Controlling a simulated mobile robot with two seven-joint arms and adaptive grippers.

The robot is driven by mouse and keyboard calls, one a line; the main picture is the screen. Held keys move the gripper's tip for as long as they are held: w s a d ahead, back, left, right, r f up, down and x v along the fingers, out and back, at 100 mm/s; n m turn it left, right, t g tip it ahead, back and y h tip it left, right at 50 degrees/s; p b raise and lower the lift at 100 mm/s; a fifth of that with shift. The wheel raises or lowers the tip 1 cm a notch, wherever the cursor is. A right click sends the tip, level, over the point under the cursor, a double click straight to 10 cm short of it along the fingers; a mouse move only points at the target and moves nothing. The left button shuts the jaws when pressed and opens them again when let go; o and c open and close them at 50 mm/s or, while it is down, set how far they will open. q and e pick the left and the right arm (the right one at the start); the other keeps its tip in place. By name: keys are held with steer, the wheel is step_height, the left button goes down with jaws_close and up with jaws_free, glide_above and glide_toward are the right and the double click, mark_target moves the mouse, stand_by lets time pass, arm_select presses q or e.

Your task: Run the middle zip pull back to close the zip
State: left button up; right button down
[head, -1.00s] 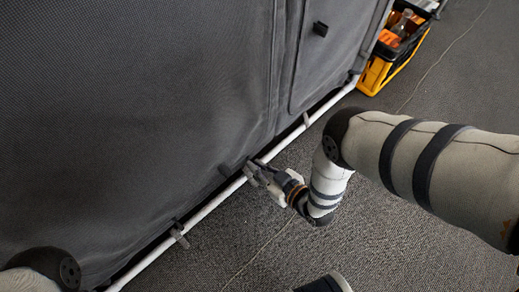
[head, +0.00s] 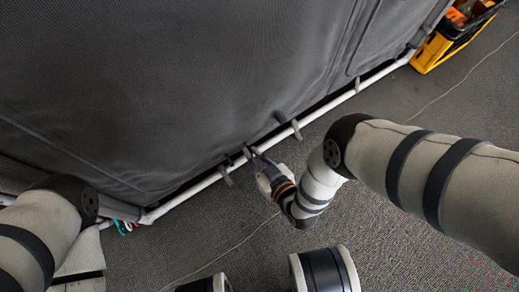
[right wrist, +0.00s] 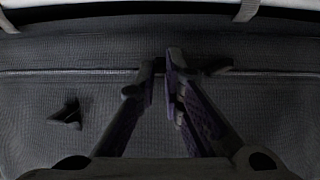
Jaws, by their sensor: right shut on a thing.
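My right gripper (head: 251,154) is low at the bottom edge of the dark grey awning wall (head: 150,80), by the white rail. In the right wrist view its two fingers (right wrist: 161,80) are closed at the zip line (right wrist: 80,72), a thin seam running across the grey cloth. A small dark zip pull (right wrist: 160,66) is held between the fingertips, mostly hidden by them. A dark tab (right wrist: 217,67) shows just right of the fingertips; I cannot tell whether it is part of the pull. My left arm is at lower left, its gripper out of view.
The white rail (head: 360,92) runs along the wall's foot, with grey straps (head: 296,130) around it. A yellow and black crate (head: 440,45) stands far right. Coloured small items (head: 125,227) lie by the rail's left corner. A dark toggle (right wrist: 67,115) sits on the cloth. Carpet is open at right.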

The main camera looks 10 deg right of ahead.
steer(key=shift+s+a, duration=0.2)
steer(key=shift+a, duration=0.05)
steer(key=c, duration=1.7)
jaws_free()
steer(key=v, duration=1.2)
steer(key=shift+w, duration=0.1)
